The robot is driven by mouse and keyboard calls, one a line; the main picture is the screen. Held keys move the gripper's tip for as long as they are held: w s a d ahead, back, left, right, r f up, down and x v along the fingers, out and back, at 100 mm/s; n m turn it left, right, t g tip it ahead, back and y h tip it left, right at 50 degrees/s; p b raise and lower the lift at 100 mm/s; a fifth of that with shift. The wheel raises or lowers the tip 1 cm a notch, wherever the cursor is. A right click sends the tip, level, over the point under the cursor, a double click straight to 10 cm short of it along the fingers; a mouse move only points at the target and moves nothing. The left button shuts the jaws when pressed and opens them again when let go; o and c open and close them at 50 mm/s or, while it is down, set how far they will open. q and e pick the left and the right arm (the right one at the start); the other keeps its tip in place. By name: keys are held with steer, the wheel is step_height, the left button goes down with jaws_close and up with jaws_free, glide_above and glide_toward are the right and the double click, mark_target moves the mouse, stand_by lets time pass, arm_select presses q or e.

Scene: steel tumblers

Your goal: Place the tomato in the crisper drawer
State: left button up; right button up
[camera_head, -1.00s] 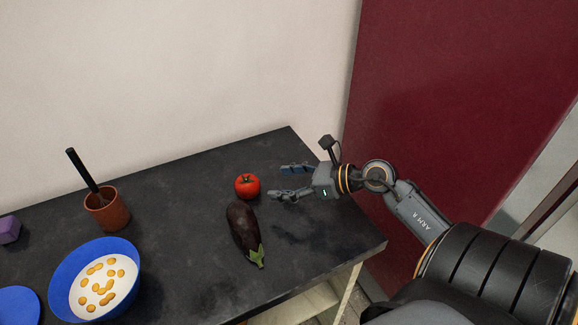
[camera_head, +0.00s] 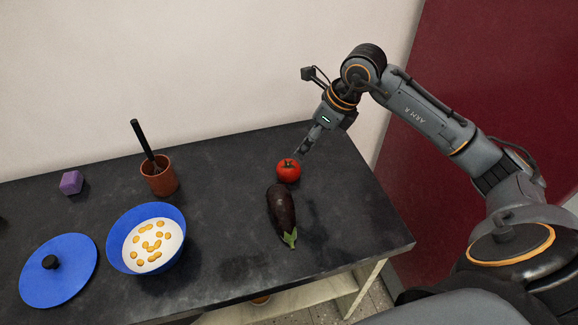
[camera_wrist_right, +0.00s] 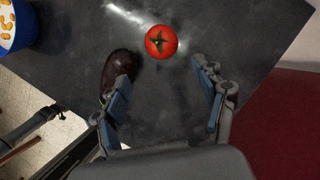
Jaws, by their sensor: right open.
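The red tomato (camera_head: 288,170) with a green stem stands on the dark counter, just behind the eggplant. In the right wrist view the tomato (camera_wrist_right: 161,42) is beyond the fingertips, between their lines and clear of both. My right gripper (camera_head: 308,148) points down from above, just behind and to the right of the tomato in the head view. It also shows in the right wrist view (camera_wrist_right: 160,75), open and empty, with its fingers spread. My left gripper is not in view. No crisper drawer is in view.
The eggplant (camera_head: 282,208) lies close in front of the tomato. The dark counter (camera_head: 350,215) is clear at right.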

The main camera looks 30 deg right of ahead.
mark_target(292, 166)
steer(key=p+x, duration=0.1)
steer(key=x, duration=0.7)
steer(key=shift+d, duration=0.2)
steer(key=p+x, duration=0.1)
steer(key=x, duration=0.4)
steer(key=shift+s, duration=0.1)
steer(key=shift+a+f, duration=0.1)
steer(key=shift+f, duration=0.2)
steer(key=shift+r, duration=0.1)
steer(key=c, duration=1.1)
